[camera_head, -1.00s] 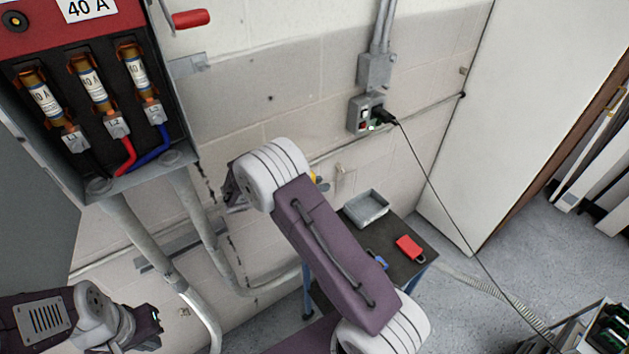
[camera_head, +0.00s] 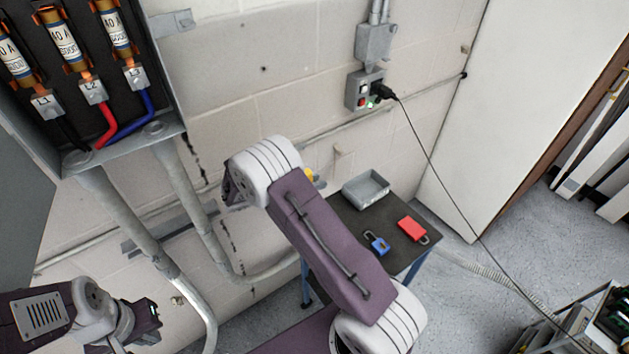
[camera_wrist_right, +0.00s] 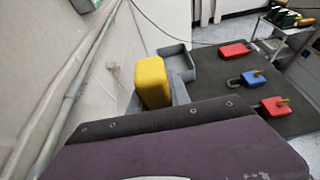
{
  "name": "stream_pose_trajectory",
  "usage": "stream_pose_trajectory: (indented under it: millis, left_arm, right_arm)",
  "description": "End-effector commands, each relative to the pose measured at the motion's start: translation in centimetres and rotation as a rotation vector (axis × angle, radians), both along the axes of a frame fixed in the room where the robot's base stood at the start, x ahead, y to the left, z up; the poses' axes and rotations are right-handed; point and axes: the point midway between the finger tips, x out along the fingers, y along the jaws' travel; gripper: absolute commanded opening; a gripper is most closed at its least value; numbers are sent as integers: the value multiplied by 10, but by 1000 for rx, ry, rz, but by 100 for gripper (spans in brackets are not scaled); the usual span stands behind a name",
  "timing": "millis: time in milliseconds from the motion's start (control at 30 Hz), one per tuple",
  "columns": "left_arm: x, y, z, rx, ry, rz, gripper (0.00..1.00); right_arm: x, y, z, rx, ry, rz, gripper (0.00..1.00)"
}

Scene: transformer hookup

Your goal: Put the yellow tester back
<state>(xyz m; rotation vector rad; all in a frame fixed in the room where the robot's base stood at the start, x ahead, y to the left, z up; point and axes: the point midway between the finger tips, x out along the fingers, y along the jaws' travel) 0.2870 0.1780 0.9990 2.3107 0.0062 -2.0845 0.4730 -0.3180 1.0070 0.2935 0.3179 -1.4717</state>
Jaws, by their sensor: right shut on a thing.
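The yellow tester (camera_wrist_right: 153,84) is upright between the grey fingers of my right gripper (camera_wrist_right: 157,96) in the right wrist view. My right gripper is shut on it, beside the grey tray (camera_wrist_right: 179,60). In the head view only a bit of the yellow tester (camera_head: 309,175) shows past my right arm, which hides most of that gripper. I cannot tell whether the tester touches the table (camera_head: 345,220). My left gripper (camera_head: 154,313) is at the lower left, away from the table; its finger opening is unclear.
The dark table top holds the tray, a blue padlock (camera_head: 378,243) and a red padlock (camera_head: 411,229); the wrist view shows another red item (camera_wrist_right: 235,50). A fuse box (camera_head: 75,75) with conduits is at the left. A black cord (camera_head: 430,180) hangs from the wall outlet (camera_head: 362,92).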

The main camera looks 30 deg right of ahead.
Motion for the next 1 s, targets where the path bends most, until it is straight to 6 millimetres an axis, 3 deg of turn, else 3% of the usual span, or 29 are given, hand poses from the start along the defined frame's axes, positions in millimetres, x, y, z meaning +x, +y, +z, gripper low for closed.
stream_pose_trajectory:
  millis: [967,1000]
  left_arm:
    - [0,0,-9,0,0,0,0]
    - [0,0,-8,0,0,0,0]
  right_arm:
    - [0,0,-13,-1,0,0,0]
    - [0,0,-12,-1,0,0,32]
